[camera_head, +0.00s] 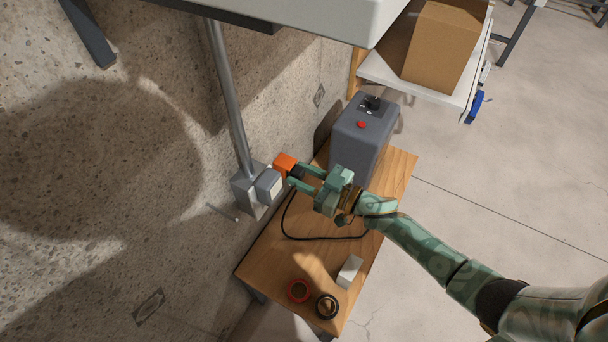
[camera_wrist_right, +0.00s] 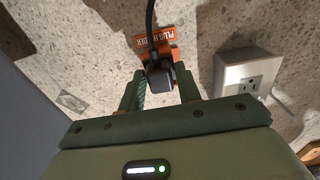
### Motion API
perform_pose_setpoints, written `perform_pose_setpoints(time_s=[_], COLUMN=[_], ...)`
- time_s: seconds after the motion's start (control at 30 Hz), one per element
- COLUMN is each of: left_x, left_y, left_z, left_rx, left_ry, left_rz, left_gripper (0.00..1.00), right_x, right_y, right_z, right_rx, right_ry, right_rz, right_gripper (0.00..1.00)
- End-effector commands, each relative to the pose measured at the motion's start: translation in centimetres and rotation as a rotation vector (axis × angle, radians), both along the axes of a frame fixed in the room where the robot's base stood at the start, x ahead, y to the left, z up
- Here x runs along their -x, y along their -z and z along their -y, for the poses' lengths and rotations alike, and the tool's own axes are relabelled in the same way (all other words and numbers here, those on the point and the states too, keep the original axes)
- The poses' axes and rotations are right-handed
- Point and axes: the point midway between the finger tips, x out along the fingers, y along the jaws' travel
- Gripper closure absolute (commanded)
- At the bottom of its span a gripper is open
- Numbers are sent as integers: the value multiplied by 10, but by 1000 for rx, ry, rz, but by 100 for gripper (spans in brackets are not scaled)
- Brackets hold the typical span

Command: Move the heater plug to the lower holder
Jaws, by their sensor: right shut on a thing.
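The heater plug (camera_wrist_right: 161,78) is black with a black cable, and shows between the fingers of my right gripper (camera_wrist_right: 162,92) in the right wrist view. In the head view, my right gripper (camera_head: 295,177) is at the wall and its fingers hide most of the plug. An orange plug holder (camera_head: 285,162) is on the wall just beyond the fingertips. Its lettering shows in the right wrist view (camera_wrist_right: 153,41), directly behind the plug. The plug overlaps the holder; I cannot tell whether it is seated. Only one holder shows. My left gripper is not in view.
A grey outlet box (camera_head: 249,188) is on the wall beside the holder, with a conduit (camera_head: 229,95) above. The grey heater (camera_head: 362,140) stands on a wooden table (camera_head: 285,250). A cable (camera_head: 318,238), two tape rolls and a white block lie nearer. A white housing overhangs above.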

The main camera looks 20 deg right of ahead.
Motion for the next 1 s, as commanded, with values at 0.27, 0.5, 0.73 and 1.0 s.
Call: perform_pose_setpoints(time_s=[0.27,0.5,0.73,1.0], left_x=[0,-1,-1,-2], left_y=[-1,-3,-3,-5], left_z=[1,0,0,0], left_rx=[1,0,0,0], left_ry=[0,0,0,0], left_rz=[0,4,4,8], left_gripper=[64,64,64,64], right_x=[-1,-1,-1,-1], right_y=[-1,0,0,-1], right_z=[0,-1,-1,-1], right_rx=[-1,-1,-1,0], right_ry=[0,0,0,0], right_rz=[1,1,1,1], right_gripper=[100,100,100,100])
